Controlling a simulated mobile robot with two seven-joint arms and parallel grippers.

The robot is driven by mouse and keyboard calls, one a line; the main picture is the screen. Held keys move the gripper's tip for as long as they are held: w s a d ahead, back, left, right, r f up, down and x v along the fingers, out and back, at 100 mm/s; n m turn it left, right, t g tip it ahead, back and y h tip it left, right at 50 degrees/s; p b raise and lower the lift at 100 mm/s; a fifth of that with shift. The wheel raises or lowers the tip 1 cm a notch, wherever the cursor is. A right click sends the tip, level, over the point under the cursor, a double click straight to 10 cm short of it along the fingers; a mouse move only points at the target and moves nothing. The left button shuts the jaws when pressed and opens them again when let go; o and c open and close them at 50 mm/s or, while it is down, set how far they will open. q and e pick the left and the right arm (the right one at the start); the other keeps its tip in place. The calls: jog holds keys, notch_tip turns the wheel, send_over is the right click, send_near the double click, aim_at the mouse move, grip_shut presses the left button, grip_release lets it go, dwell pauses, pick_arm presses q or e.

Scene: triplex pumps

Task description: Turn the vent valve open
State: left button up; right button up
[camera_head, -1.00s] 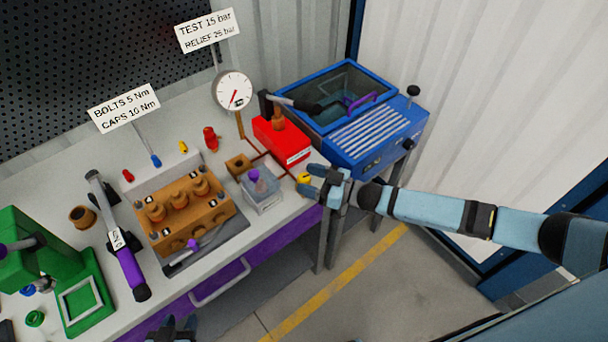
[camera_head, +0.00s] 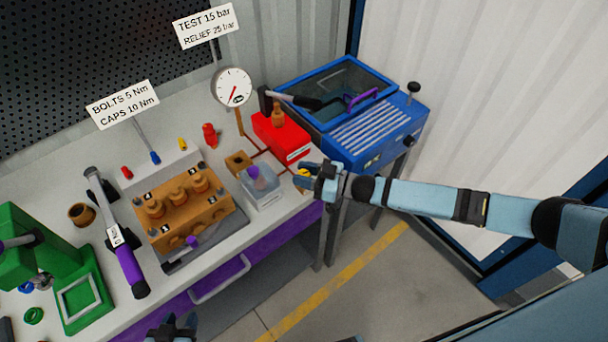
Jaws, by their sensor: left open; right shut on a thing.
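The vent valve appears to be the small yellow knob (camera_head: 301,183) at the right front edge of the bench, beside the red pump box. My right gripper (camera_head: 308,176) reaches in from the right and is shut on this yellow knob, with its fingers hiding part of it. The knob's turn angle is too small to tell. My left gripper (camera_head: 172,328) is at the bottom edge, in front of the bench, open and partly cut off.
A red box (camera_head: 283,138), a clear container (camera_head: 261,188) and a gauge (camera_head: 233,87) stand near the valve. A blue cabinet machine (camera_head: 365,120) is behind it. A brown pump block (camera_head: 187,212), a torque wrench (camera_head: 125,258) and a green press (camera_head: 80,300) fill the left.

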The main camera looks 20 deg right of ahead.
jog(key=shift+w+n+g+y+b, duration=0.1)
jog(key=shift+n+g+y+b, duration=0.55)
jog(key=shift+g, duration=0.25)
pick_arm(q)
notch_tip(320, 180, down, 3)
jog(key=shift+r, duration=0.2)
pick_arm(e)
jog(key=shift+n+g+y, duration=0.25)
jog(key=shift+n+g, duration=0.3)
jog(key=shift+g, duration=0.15)
pick_arm(q)
jog(key=shift+r, duration=0.1)
pick_arm(e)
jog(key=o, duration=0.9)
pick_arm(q)
jog(key=shift+f+b, duration=0.9)
jog(key=shift+b, duration=0.2)
pick_arm(e)
jog(key=v, duration=1.4)
jog(key=shift+a, duration=0.1)
